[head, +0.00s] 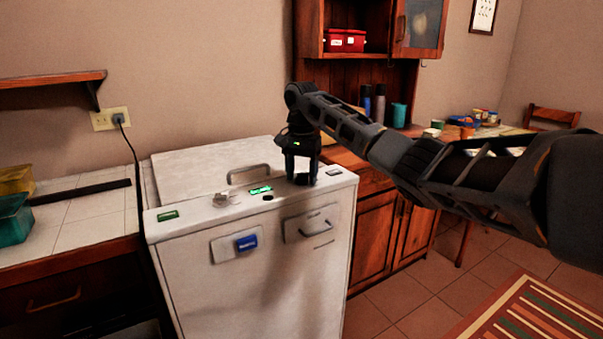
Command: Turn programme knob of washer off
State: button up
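The white washer (255,255) stands in the middle of the head view, with its lid shut and controls along the front of its top. A silvery knob (221,199) sits left of a lit green display (260,190). My gripper (301,178) points down over the right part of the control strip. Its two fingers are apart, with a small dark knob-like part low between them. I cannot tell whether they touch that part. No label shows which knob is the programme knob, and no knob setting is readable.
A lid handle (248,174) rises behind the display. A tiled counter (75,215) lies left of the washer, and a wooden cabinet (378,225) stands right of it. Bottles (379,103) and a teal cup (399,115) stand behind my arm. The floor in front right is open, with a striped rug (535,318).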

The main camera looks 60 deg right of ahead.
jog(key=c, duration=1)
jog(key=shift+o, duration=0.2)
